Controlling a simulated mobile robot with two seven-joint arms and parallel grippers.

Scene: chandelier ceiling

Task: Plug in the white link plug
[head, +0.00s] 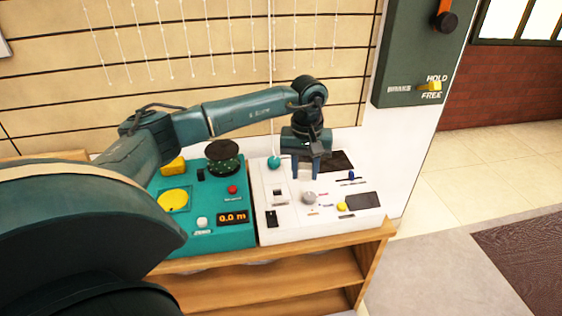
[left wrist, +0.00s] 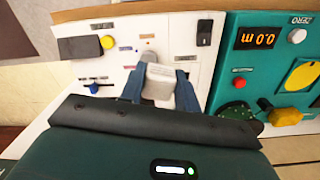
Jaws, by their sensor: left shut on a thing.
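The white link plug (left wrist: 160,76) is a small pale block between the fingers of my left gripper (left wrist: 160,92) in the left wrist view. The gripper is shut on it. In the head view, my left gripper (head: 306,176) points down over the white console panel (head: 287,222), behind the grey round knob (head: 309,198). The plug cannot be made out clearly there. I cannot tell whether the plug touches the panel; no socket shows clearly. My right gripper is not in view.
A teal console (head: 232,238) with a "0.0 m" display stands left of the white one on a wooden shelf (head: 325,246). A yellow button (head: 342,206), a blue lever (head: 351,174) and a hanging cord with a teal ball (head: 273,162) are near the gripper.

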